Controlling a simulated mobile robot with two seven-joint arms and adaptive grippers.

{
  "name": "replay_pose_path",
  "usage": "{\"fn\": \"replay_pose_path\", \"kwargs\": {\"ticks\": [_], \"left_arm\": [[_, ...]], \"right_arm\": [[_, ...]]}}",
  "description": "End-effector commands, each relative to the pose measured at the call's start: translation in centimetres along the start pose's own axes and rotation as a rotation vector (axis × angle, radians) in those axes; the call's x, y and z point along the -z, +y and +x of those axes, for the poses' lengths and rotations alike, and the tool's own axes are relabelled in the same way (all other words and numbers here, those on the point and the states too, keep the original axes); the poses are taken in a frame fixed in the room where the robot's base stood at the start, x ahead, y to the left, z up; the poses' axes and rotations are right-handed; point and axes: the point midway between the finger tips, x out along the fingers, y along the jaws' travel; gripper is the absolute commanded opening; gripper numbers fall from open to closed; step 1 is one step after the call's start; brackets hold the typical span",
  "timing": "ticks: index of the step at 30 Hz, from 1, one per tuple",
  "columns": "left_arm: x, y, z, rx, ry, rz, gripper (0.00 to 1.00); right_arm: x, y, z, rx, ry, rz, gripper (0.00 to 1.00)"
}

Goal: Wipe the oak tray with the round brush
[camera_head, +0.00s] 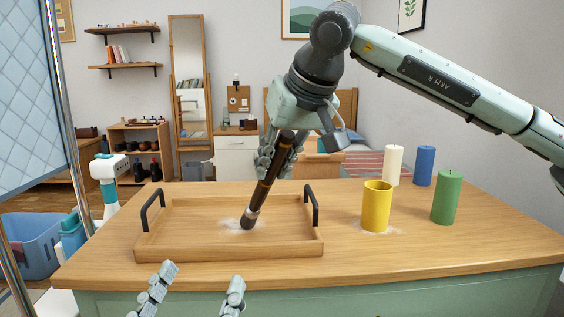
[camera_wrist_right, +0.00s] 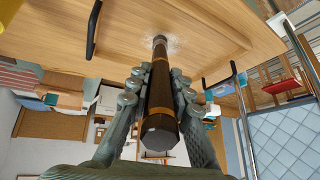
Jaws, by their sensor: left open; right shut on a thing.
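The oak tray (camera_head: 180,245) with two black handles lies on the wooden table. White powder (camera_head: 232,223) is on its floor. My right gripper (camera_head: 276,160) is shut on the dark brown round brush (camera_head: 268,182), tilted, with its bristle end down at the powder in the tray. The right wrist view shows the brush (camera_wrist_right: 162,95) between the fingers of my right gripper (camera_wrist_right: 155,92), its far end at the powder. Whether the bristles press on the tray is hard to tell. My left gripper (camera_head: 200,290) is open and empty in front of the tray, at the table's front edge.
A yellow cup (camera_head: 377,207) stands right of the tray with white powder around its base. White (camera_head: 393,165), blue (camera_head: 424,166) and green (camera_head: 447,198) candles stand behind and right of it. The table's front right is clear.

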Motion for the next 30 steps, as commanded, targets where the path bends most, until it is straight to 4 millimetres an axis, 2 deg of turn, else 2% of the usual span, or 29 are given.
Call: {"fn": "replay_pose_path", "kwargs": {"ticks": [9, 17, 27, 30], "left_arm": [[0.5, 0.0, 0.2, 0.0, 0.0, 0.0, 0.73], [0.6, 0.0, 0.3, 0.0, 0.0, 0.0, 0.73], [1.1, 0.0, 0.6, 0.0, 0.0, 0.0, 0.73], [1.1, 0.1, 0.6, 0.0, 0.0, 0.0, 0.73]], "right_arm": [[0.6, -2.6, 0.7, 0.001, 0.0, -0.002, 0.0], [0.7, -3.5, 1.0, 0.001, -0.001, -0.002, 0.0], [1.3, -6.1, 1.7, 0.0, -0.001, -0.002, 0.0], [1.3, -6.3, 1.8, 0.0, -0.001, -0.001, 0.0]]}}
